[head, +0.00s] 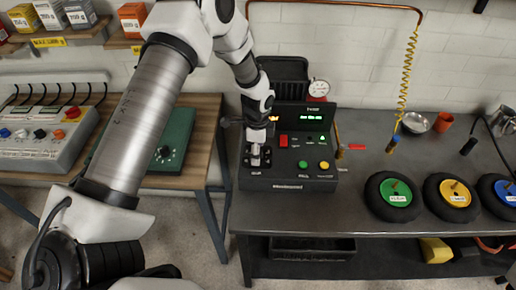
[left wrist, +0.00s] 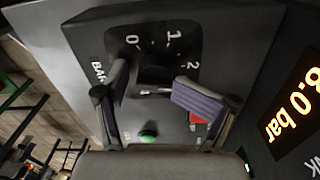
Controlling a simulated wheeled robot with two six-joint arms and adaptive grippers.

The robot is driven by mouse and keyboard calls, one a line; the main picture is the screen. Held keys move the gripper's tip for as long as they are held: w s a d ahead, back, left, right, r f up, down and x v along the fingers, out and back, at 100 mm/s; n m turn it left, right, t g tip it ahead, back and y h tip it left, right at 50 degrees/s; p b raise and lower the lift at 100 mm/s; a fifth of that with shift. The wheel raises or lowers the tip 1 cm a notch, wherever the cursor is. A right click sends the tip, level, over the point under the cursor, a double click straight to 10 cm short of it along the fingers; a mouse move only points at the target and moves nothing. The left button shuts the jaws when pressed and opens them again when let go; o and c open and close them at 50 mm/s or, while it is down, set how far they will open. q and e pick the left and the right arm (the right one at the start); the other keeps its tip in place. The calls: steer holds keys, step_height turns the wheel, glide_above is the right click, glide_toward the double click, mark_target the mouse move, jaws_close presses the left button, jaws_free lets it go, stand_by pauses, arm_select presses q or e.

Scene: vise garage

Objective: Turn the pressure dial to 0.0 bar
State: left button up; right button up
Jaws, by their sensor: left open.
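The pressure dial is a black knob (left wrist: 155,72) in the left wrist view, on a dark panel marked BAR with 0, 1 and 2 around it. Where its pointer stands is hard to tell. My left gripper (left wrist: 150,88) is open, with one finger on each side of the knob; whether either touches it I cannot tell. An orange display (left wrist: 292,108) at the right reads a figure ending in ".0 bar"; its first digit is unclear. In the head view my left gripper (head: 256,158) is over the left part of the black control box (head: 288,184) and hides the dial. My right gripper is not in view.
The box has a red switch (head: 283,141), a green button (head: 303,165) and a yellow button (head: 324,165) beside my gripper. A round gauge (head: 319,88) stands behind. Several wheels, including a green-hubbed one (head: 395,193), lie at the right on the grey bench (head: 355,215).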

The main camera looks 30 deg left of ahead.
arm_select(q)
steer(key=shift+s+d+r, duration=0.1)
steer(key=shift+s+r, duration=0.1)
steer(key=shift+s, duration=0.2)
steer(key=c, duration=0.7)
steer(key=shift+w+f, duration=0.1)
steer(key=shift+f, duration=0.15)
steer(key=shift+c, duration=1.2)
steer(key=shift+d+r, duration=0.1)
steer(key=shift+r, duration=0.05)
steer(key=shift+c, duration=1)
steer(key=shift+r, duration=0.1)
steer(key=o, duration=1.1)
steer(key=shift+o, duration=0.2)
steer(key=shift+r, duration=0.15)
step_height(320, 180, up, 12)
